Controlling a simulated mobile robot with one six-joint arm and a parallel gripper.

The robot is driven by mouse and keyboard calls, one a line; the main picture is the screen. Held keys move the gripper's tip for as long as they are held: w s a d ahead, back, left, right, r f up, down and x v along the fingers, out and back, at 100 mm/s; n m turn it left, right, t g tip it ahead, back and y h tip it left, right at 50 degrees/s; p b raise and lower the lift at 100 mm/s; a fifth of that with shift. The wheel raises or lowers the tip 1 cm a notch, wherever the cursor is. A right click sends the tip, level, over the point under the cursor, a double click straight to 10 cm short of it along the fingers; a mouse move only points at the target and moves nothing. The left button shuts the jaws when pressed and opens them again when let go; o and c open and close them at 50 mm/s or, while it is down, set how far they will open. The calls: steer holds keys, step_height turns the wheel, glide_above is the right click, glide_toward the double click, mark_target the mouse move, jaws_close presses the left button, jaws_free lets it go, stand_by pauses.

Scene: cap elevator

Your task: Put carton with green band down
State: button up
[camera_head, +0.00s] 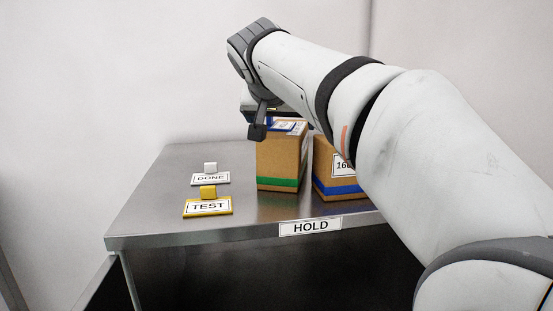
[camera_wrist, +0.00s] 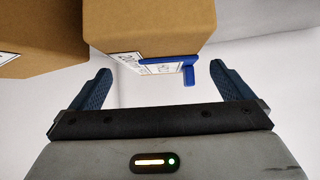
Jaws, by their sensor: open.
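The carton with the green band (camera_head: 281,160) stands upright on the steel table, its green band low on the side. A blue piece and a white label show at its top. In the wrist view, the brown carton (camera_wrist: 150,25) with a blue tab (camera_wrist: 188,72) appears to be this one. My gripper (camera_wrist: 161,70) is open, with its two dark fingers spread to either side of the blue tab and nothing clasped between them. In the head view one finger (camera_head: 257,130) hangs by the carton's upper left; the other is hidden.
A second carton with a blue band (camera_head: 335,185) stands close at the right, partly behind my arm. A white DONE sign (camera_head: 210,179) and a yellow TEST sign (camera_head: 207,207) stand at the left. A HOLD label (camera_head: 310,227) is on the front edge. The table's left (camera_head: 150,205) is bare.

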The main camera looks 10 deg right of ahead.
mark_target(285, 126)
steer(key=b+x, duration=0.2)
steer(key=x, duration=0.3)
steer(key=shift+w+d+f, duration=0.1)
steer(key=shift+w+d, duration=0.05)
steer(key=shift+w, duration=0.1)
steer(key=c, duration=2.1)
steer(key=shift+o, duration=0.2)
steer(key=shift+r, duration=0.3)
step_height(285, 126, up, 28)
steer(key=p, duration=1.5)
steer(key=shift+f+p, duration=0.15)
steer(key=shift+p, duration=0.25)
